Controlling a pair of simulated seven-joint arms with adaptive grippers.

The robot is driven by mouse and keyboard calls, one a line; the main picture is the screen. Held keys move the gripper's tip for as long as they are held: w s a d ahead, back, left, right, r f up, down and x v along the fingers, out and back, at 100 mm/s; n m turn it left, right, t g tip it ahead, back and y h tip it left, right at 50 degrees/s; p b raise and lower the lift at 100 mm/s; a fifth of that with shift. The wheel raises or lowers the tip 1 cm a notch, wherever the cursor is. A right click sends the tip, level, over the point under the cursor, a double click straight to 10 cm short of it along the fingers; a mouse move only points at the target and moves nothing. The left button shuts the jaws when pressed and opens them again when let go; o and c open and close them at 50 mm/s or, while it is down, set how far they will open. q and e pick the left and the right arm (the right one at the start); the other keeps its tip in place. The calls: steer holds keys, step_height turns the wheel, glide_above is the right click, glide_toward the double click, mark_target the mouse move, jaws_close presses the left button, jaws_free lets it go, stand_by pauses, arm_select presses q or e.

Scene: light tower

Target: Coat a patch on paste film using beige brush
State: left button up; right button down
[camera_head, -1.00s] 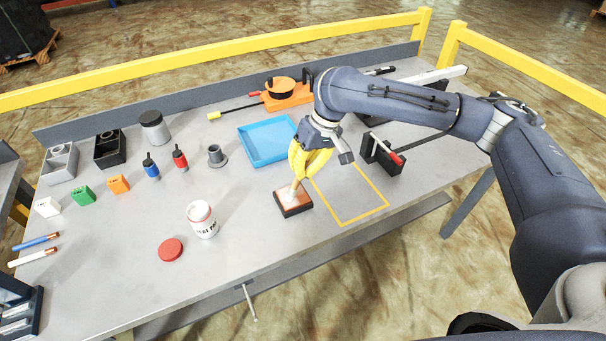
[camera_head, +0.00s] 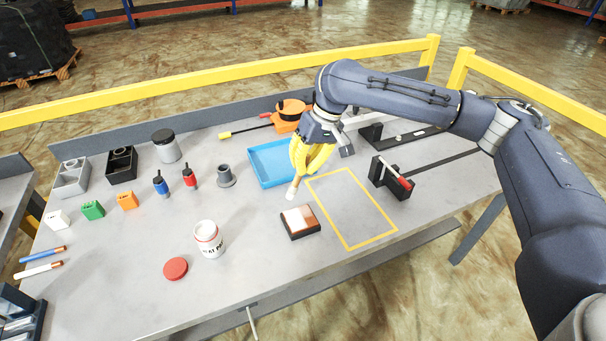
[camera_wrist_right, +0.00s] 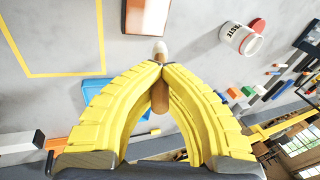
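My right gripper (camera_head: 307,172) has its yellow fingers closed around the beige brush (camera_head: 292,193); its tip points down, just beyond the film block and apart from it. The right wrist view shows the yellow fingertips (camera_wrist_right: 160,66) meeting on the brush, with the brown handle (camera_wrist_right: 159,97) between them and the pale tip (camera_wrist_right: 160,47) sticking out. The paste film (camera_head: 300,221) is a dark-edged block with whitish and copper-brown areas on top. It is partly cut off in the wrist view (camera_wrist_right: 147,16). My left gripper is not in view.
An open white paste jar (camera_head: 209,241) and its red lid (camera_head: 176,269) stand left of the film. A blue tray (camera_head: 262,178) lies behind the brush. A yellow outlined area (camera_head: 350,207) to the right is empty. A black stand (camera_head: 390,178) is farther right.

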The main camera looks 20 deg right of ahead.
steer(key=shift+r, duration=1.55)
